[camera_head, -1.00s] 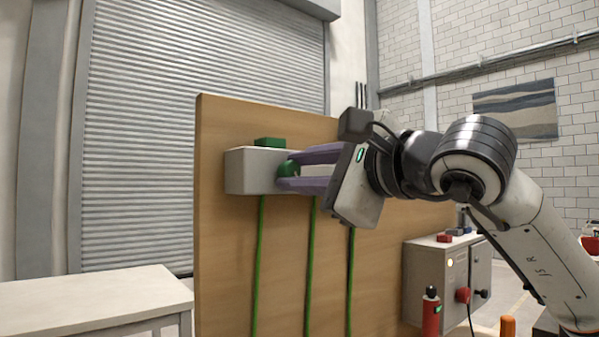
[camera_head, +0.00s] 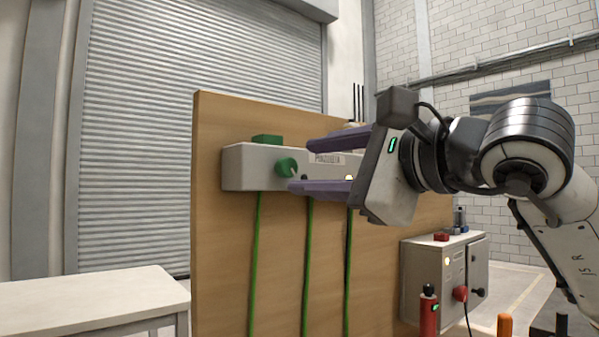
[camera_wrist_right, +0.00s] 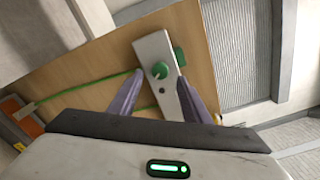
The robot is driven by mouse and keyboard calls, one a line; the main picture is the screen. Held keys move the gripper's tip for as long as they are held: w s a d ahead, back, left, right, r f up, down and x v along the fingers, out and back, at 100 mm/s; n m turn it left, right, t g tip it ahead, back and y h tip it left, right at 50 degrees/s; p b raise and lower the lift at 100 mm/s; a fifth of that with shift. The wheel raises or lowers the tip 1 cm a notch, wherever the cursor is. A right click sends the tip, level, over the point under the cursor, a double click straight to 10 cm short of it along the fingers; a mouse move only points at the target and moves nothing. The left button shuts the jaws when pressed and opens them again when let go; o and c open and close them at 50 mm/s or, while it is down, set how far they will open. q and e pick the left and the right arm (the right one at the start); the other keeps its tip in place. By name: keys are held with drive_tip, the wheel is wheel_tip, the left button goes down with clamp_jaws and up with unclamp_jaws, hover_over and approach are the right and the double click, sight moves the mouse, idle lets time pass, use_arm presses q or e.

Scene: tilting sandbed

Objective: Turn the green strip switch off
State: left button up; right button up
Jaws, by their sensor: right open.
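The strip is a long pale grey box (camera_head: 250,168) fixed to the wooden board, with a green block (camera_head: 266,140) on its top edge. A round green knob (camera_head: 287,167) sits on its front; it also shows in the right wrist view (camera_wrist_right: 160,70). A label and part of the strip lie behind the fingers. My right gripper (camera_head: 298,166) is open, with purple fingers above and below the strip's front. The fingers are apart from the knob, which is just beyond their tips. In the right wrist view the fingers (camera_wrist_right: 158,88) flank the strip. My left gripper is not in view.
Green cables (camera_head: 256,265) hang down the wooden board (camera_head: 215,240). A grey control box (camera_head: 425,275) with a red knob stands at the lower right, near a red cylinder (camera_head: 429,315). A white table (camera_head: 90,298) is at the lower left. Space before the board is open.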

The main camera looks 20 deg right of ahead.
drive_tip(key=v, duration=0.6)
drive_tip(key=shift+b, duration=0.3)
